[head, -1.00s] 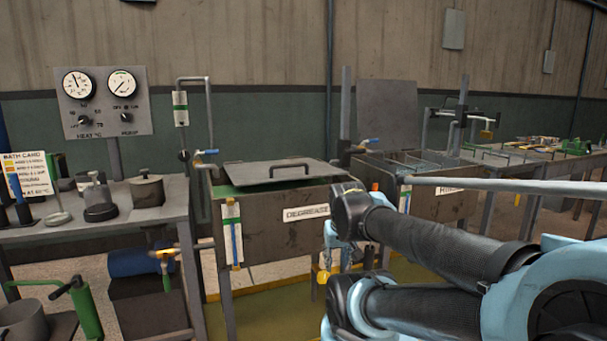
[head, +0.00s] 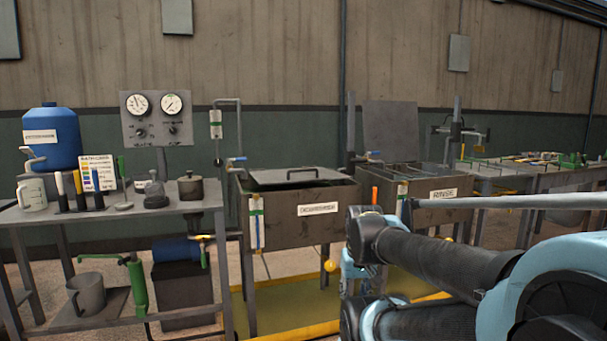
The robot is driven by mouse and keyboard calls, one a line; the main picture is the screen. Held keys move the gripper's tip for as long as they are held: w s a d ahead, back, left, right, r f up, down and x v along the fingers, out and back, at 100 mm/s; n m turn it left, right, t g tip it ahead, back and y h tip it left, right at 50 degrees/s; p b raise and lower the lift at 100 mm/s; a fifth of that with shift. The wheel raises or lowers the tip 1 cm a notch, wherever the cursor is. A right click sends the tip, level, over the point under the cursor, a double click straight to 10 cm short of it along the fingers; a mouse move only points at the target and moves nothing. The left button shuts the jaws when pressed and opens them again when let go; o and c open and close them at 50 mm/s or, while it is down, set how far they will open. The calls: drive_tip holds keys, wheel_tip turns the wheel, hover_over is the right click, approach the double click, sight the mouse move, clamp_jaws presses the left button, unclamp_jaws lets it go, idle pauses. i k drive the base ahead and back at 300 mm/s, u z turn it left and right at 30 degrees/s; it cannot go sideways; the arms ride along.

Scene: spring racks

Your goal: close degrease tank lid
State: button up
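The degrease tank (head: 285,220) stands in the middle of the head view, a dark metal box on legs with a white label on its front. Its grey lid (head: 268,179) lies nearly flat over the top, with a dark bar handle. My arm reaches in from the right, in front of the tank's right side. My gripper's fingers cannot be made out; the arm is apart from the lid.
The rinse tank (head: 428,211) stands to the right with its lid (head: 391,128) raised upright. A bench (head: 190,208) at left holds a blue jug (head: 50,137), pots and a card. A gauge panel (head: 156,118) stands behind. A yellow-edged floor tray (head: 290,307) lies below the tank.

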sight(317, 173)
drive_tip(key=k, duration=0.35)
drive_tip(key=u, duration=0.75)
drive_tip(key=i, duration=1.45)
drive_tip(key=u, duration=0.15)
